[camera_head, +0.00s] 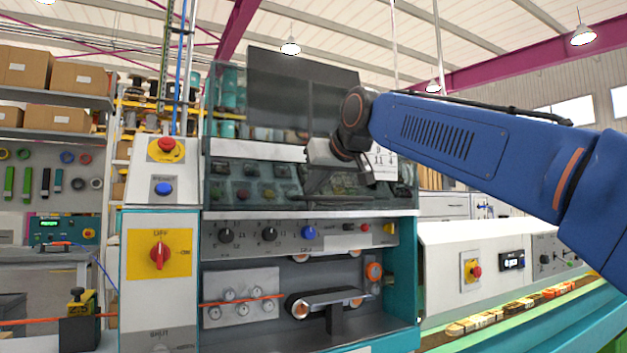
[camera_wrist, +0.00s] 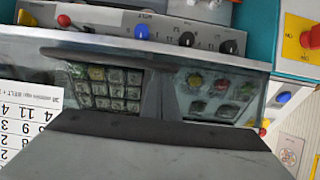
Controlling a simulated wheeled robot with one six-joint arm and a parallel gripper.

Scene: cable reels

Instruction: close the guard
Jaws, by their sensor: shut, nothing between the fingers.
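A tinted see-through panel that looks like the guard (camera_head: 225,180) covers the upper front of the machine. Its pale lower edge runs across just above the knob row. The rollers and belt below it are uncovered. In the wrist view the guard's pale edge (camera_wrist: 90,42) crosses near the top, with keys and buttons seen behind the pane. My gripper (camera_head: 314,190) is in front of the panel's lower middle, fingers shut and empty. In the wrist view my gripper (camera_wrist: 155,80) points at the panel. I cannot tell whether it touches the panel.
The knob panel (camera_head: 285,236) sits under the guard, above the roller bay (camera_head: 330,299). A control column (camera_head: 160,270) with a red switch stands at left.

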